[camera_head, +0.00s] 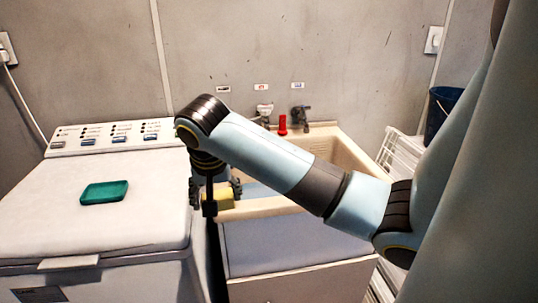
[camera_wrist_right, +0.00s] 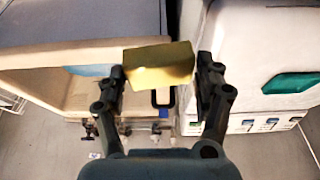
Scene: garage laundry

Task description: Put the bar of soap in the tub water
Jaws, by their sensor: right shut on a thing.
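The yellow bar of soap (camera_head: 220,198) is held in my right gripper (camera_head: 222,192), above the left edge of the beige laundry tub (camera_head: 345,155). In the right wrist view my right gripper (camera_wrist_right: 160,78) is shut on the soap (camera_wrist_right: 158,64), one finger at each end. Blue tub water (camera_head: 262,191) shows below my forearm, which hides much of the tub. The water also shows in the wrist view (camera_wrist_right: 88,70), to the left of the soap. My left gripper is not in view.
A white washing machine (camera_head: 95,215) stands left of the tub, with a green block (camera_head: 104,192) on its lid. Taps (camera_head: 300,116) and a red object (camera_head: 282,125) are at the tub's back. A white rack (camera_head: 398,150) and a dark blue bucket (camera_head: 440,110) stand right.

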